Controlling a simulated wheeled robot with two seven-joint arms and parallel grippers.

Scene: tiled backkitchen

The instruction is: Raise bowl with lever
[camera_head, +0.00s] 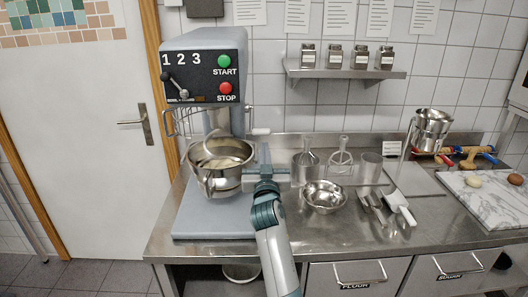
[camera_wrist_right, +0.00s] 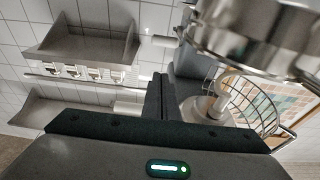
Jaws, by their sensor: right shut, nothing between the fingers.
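The metal mixing bowl (camera_head: 222,177) hangs at the front of the grey stand mixer (camera_head: 203,52). It also shows large at the upper right of the right wrist view (camera_wrist_right: 262,38). My right gripper (camera_head: 262,150) is just right of the bowl, fingers pointing toward the wall, shut and empty; its shut fingers (camera_wrist_right: 161,93) show in the wrist view. A pale-ended lever (camera_head: 261,131) sticks out from the mixer's right side, above the fingers. The wrist view shows two pale handles, one left of the fingers (camera_wrist_right: 128,107) and one above them (camera_wrist_right: 164,41); neither is gripped. My left gripper is out of view.
A wire guard (camera_head: 180,122) surrounds the mixing area. A small metal bowl (camera_head: 325,196), utensil holders (camera_head: 306,168) and scoops (camera_head: 400,204) stand on the steel counter (camera_head: 330,232) to the right. A wall shelf (camera_head: 345,73) holds several jars above.

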